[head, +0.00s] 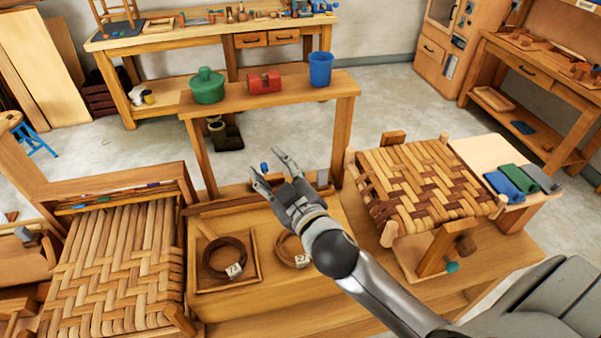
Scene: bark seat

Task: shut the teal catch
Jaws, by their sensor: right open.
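A small teal knob (452,267), which looks like the catch, sits low at the front right of the woven seat frame (425,190), beside a wooden post. Whether it is open or shut is too small to tell. My right gripper (265,165) is open, over the middle of the bench, well to the left of the teal knob and apart from it. Its fingers point away toward the back shelf. A small blue thing (264,168) shows between the fingertips, and I cannot tell whether it lies behind them. My left gripper is not in view.
Trays with coiled bark strips (224,257) lie below the gripper. A raised shelf (250,98) behind holds a green pot (207,86), a red box (264,83) and a blue cup (320,69). Folded cloths (510,188) lie right of the seat. A large woven panel (115,265) stands left.

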